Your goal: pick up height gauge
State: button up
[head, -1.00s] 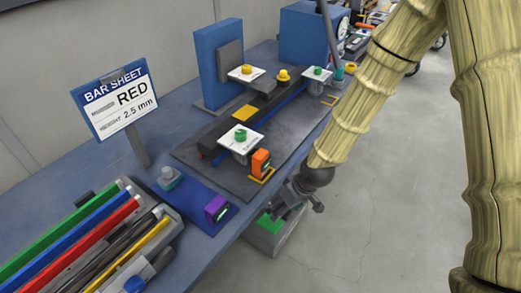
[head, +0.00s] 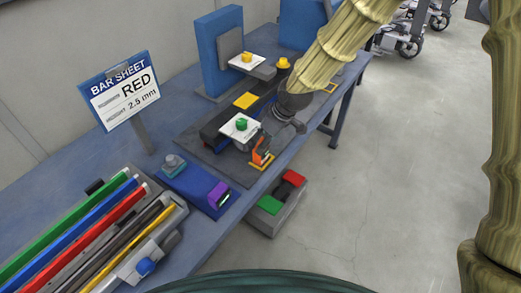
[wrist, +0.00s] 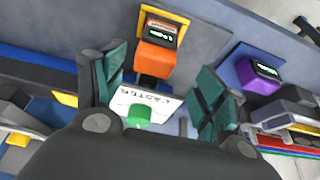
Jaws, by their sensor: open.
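Two small block-shaped gauges with dark displays stand on the blue bench (head: 95,160): an orange one (head: 259,156) and a purple one (head: 217,195). No label shows which is the height gauge. In the wrist view, the orange gauge (wrist: 154,60) lies ahead between my finger pads, and the purple gauge (wrist: 258,75) is outside the right finger. My gripper (wrist: 163,90) is open and empty, its fingers apart on either side of the orange gauge's line. In the head view, my gripper (head: 264,143) is right at the orange gauge and partly hides it.
A white card with a green knob (head: 240,125) stands close beside the orange gauge; it also shows between the fingers in the wrist view (wrist: 142,108). A bar sheet sign (head: 118,90) reads RED 2.5 mm. Coloured bars lie at left. A grey crate (head: 268,222) sits below the bench edge.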

aim_at(257, 160)
jog(key=shift+w+d+p+x, duration=0.15)
jog(key=shift+p+x, duration=0.45)
jog(key=shift+x, duration=1)
jog(key=shift+w+d+p+x, duration=0.1)
jog(key=shift+p+x, duration=0.45)
jog(key=shift+x, duration=1)
jog(key=c, duration=1.2)
